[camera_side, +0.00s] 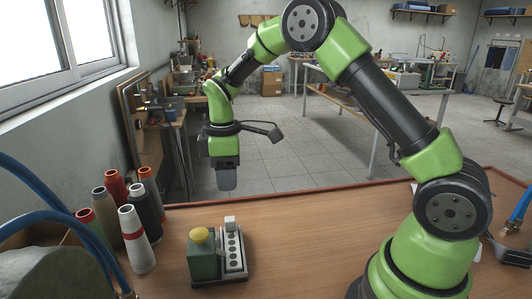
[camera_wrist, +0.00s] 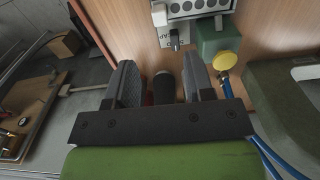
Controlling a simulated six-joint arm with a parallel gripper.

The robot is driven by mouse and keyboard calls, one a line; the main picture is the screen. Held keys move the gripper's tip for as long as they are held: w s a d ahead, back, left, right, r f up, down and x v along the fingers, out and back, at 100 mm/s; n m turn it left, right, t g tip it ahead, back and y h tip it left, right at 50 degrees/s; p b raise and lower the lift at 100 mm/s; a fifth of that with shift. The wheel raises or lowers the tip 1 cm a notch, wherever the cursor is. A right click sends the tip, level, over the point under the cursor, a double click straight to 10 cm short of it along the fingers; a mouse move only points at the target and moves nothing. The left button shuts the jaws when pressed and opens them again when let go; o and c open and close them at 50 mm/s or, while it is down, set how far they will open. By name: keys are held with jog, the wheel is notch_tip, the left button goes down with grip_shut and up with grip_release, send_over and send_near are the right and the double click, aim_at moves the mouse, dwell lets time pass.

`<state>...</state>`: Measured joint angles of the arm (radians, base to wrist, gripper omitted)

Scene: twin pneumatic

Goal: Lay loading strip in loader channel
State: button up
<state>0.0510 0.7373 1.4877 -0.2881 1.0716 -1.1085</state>
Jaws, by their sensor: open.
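My gripper (camera_side: 227,182) hangs above the far left part of the table, fingers down, well above the loader. In the wrist view my gripper (camera_wrist: 161,80) has its two grey fingers apart, with nothing held between them. The loader (camera_side: 236,252) stands on the table, a light grey body with a row of round dark holes along its top. In the wrist view the loader (camera_wrist: 190,16) is at the top edge, partly cut off. I cannot tell the loading strip apart from the channel in either view.
A green block (camera_side: 203,263) with a yellow button (camera_side: 200,235) stands against the loader's left side. Several thread cones (camera_side: 136,238) stand at the table's left, near blue hoses (camera_side: 62,195). One dark cone (camera_wrist: 164,88) shows beyond my fingers. The table's middle is clear.

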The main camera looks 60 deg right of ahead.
jog(key=s+a+r+m+t+y, duration=0.1)
jog(key=s+a+r+m+t, duration=0.25)
jog(key=s+r+m, duration=0.65)
jog(key=s+a+r+m+t+y, duration=0.1)
jog(key=s+r, duration=0.4)
jog(key=s, duration=0.7)
jog(key=m+t, duration=0.1)
jog(key=t, duration=0.1)
jog(key=shift+s+r+m+t, duration=0.15)
jog(key=shift+r+m+t, duration=0.2)
jog(key=shift+m, duration=0.05)
